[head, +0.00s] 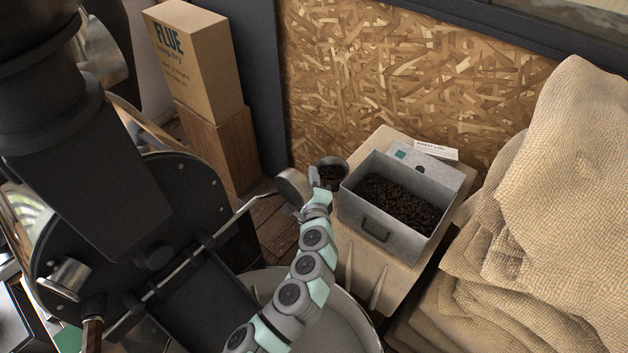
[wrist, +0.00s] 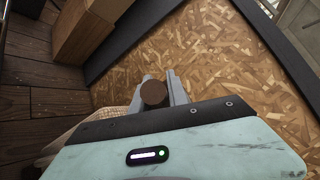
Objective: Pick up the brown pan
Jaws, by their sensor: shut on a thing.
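The pan (head: 332,172) is a small round vessel with dark contents, by the far left corner of the pale stand in the head view. My gripper (head: 314,177) is at its left side, above the gap between the roaster and the stand. In the wrist view a brown round end (wrist: 154,93) sits between the fingers of my gripper (wrist: 158,88), which are shut on it. It looks like the pan's handle seen end-on. The rest of the pan is hidden in the wrist view. I cannot tell whether the pan touches the stand.
A grey metal bin of dark beans (head: 376,228) stands on the pale stand (head: 386,291), close right of the pan. A card (head: 436,150) lies behind it. The black roaster (head: 110,240) is at left, burlap sacks (head: 560,190) at right, chipboard wall (head: 400,80) behind.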

